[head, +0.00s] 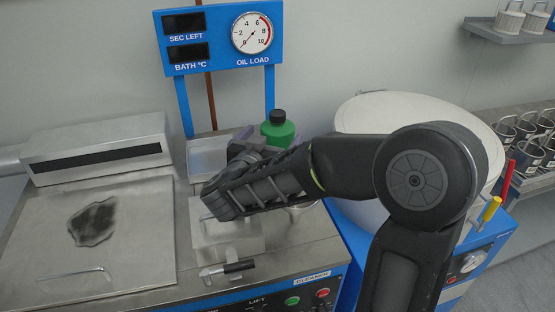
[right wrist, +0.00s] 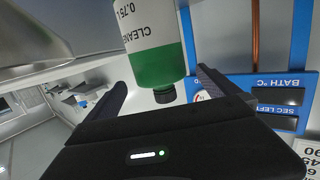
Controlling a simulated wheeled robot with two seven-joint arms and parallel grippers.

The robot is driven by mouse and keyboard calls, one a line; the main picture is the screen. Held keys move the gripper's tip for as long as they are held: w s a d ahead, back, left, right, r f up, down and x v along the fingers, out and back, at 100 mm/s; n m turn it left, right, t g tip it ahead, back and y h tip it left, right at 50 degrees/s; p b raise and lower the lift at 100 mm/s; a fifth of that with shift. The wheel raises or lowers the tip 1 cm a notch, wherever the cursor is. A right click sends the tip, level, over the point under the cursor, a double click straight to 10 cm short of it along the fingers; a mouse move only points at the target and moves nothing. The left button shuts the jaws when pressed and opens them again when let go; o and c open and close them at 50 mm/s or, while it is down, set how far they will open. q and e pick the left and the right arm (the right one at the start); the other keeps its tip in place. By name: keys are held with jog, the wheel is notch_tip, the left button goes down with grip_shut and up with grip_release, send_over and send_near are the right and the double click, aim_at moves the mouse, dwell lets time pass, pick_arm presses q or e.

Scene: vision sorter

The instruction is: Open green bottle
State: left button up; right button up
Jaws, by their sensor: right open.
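The green bottle (head: 278,133) with a black cap (head: 278,116) stands upright at the back of the blue-fronted machine, below the gauge panel. In the right wrist view, which is upside down, the bottle (right wrist: 158,65) shows a white label reading CLEANER 0.75 L, and its black cap (right wrist: 163,97). My right gripper (head: 256,138) is close beside the bottle in the head view, and my arm hides the bottle's lower part. In the right wrist view its two fingers are apart, with the bottle showing between them. I cannot tell whether they touch it. My left gripper is not in view.
The blue gauge panel (head: 220,38) on its posts rises behind the bottle. A large white round drum (head: 365,115) stands to the right. A metal lid with a dark stain (head: 92,222) lies left. A lever (head: 228,268) sits at the front, and metal baskets (head: 525,128) stand far right.

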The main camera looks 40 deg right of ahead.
aim_at(277, 128)
jog(key=shift+r, duration=0.15)
jog(key=shift+x, duration=1.35)
jog(key=shift+w+d+p, duration=0.25)
jog(key=shift+d+p, duration=0.15)
jog(key=x, duration=0.4)
jog(key=shift+w+f+p, duration=0.1)
jog(key=shift+f+p, duration=0.15)
jog(key=shift+p, duration=0.1)
jog(key=shift+c, duration=0.6)
